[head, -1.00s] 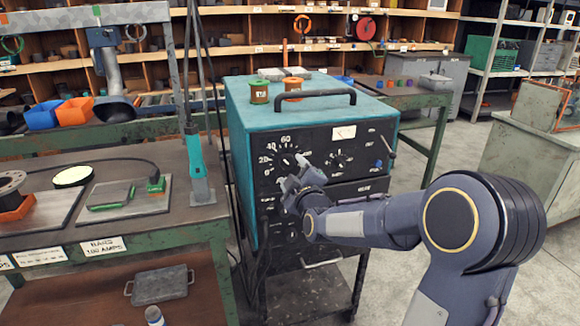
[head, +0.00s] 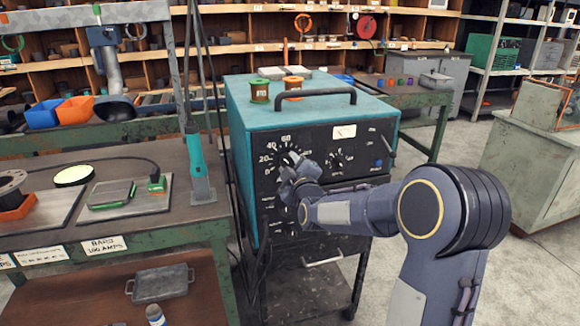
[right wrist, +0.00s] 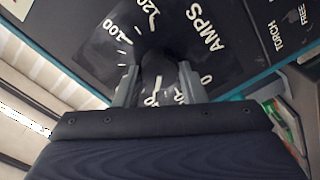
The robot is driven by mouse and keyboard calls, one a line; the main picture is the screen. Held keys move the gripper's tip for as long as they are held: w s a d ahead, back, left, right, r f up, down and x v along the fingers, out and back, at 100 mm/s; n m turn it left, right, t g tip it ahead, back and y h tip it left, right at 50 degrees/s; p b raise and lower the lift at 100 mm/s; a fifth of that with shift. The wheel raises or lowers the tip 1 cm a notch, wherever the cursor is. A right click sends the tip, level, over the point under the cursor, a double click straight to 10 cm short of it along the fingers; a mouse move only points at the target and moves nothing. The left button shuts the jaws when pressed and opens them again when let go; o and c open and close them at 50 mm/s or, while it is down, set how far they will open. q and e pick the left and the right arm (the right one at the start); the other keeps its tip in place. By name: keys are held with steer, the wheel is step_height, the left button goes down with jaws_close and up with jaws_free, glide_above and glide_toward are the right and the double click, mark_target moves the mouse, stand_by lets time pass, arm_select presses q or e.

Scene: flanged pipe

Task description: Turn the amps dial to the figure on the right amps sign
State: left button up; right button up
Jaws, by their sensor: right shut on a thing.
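The amps dial (head: 277,150) is on the upper left of the welder's black front panel, with white figures around it. My right gripper (head: 289,167) is at the dial and hides its lower right part. In the right wrist view, the gripper's two fingers (right wrist: 157,86) stand on either side of the dark dial knob (right wrist: 153,62), shut on it. A sign reading "BARS 100 AMPS" (head: 103,246) is on the bench front. My left gripper is out of view.
The teal welder (head: 240,130) carries a black handle (head: 315,93) and two spools on top. A smaller dial (head: 338,160) is right of the amps dial. The green workbench (head: 150,236) stands close on the left. Open floor lies on the right.

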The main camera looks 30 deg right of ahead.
steer(key=shift+f, duration=0.1)
steer(key=shift+f+m+b, duration=0.1)
steer(key=shift+m+b, duration=0.7)
steer(key=shift+b, duration=0.2)
steer(key=m+b, duration=0.5)
steer(key=m, duration=0.2)
steer(key=shift+b, duration=0.4)
steer(key=m+b, duration=0.2)
steer(key=m, duration=0.1)
steer(key=shift+m, duration=0.3)
steer(key=m+b, duration=0.3)
steer(key=m, duration=0.3)
steer(key=shift+d, duration=0.1)
steer(key=m+b, duration=0.2)
steer(key=m, duration=0.3)
steer(key=shift+m, duration=0.3)
